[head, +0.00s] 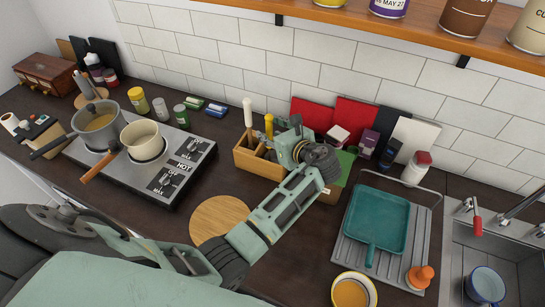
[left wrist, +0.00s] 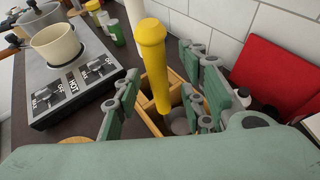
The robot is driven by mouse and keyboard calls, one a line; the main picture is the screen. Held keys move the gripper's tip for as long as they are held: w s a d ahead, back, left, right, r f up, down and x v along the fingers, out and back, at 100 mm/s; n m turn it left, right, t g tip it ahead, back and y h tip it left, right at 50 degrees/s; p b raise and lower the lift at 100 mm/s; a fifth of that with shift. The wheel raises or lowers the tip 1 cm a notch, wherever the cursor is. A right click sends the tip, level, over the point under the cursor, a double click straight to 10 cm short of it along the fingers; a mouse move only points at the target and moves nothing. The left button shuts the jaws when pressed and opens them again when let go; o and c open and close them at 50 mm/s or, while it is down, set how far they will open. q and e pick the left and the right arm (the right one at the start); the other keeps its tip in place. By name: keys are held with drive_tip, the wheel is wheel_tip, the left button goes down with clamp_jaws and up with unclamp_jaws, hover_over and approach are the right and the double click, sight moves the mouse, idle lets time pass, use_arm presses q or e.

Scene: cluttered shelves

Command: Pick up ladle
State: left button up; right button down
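A wooden utensil box (head: 248,160) stands on the counter by the back wall, holding several utensils. A yellow-handled utensil (head: 269,124) stands upright in it. It also shows in the left wrist view (left wrist: 154,62), its handle rising between my fingers. A white-handled utensil (head: 248,112) stands to its left. A dark grey rounded piece (left wrist: 180,122) shows low in the box. Which utensil is the ladle I cannot tell, as their lower ends are hidden. My left gripper (head: 284,138) is open over the box, its fingers on either side of the yellow handle. My right gripper is out of view.
A stove (head: 190,152) with a grey pot (head: 97,122) and cream saucepan (head: 142,138) stands left. A round wooden board (head: 207,216) lies in front. Right are a teal pan (head: 378,220) on a drying rack and the sink (head: 510,255). Books and jars line the wall.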

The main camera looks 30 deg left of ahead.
use_arm(q)
drive_tip(key=shift+w+a+f, duration=0.15)
drive_tip(key=shift+a+f, duration=0.05)
drive_tip(key=shift+a, duration=0.2)
drive_tip(key=shift+d+r, duration=0.1)
drive_tip(key=c, duration=0.6)
clamp_jaws()
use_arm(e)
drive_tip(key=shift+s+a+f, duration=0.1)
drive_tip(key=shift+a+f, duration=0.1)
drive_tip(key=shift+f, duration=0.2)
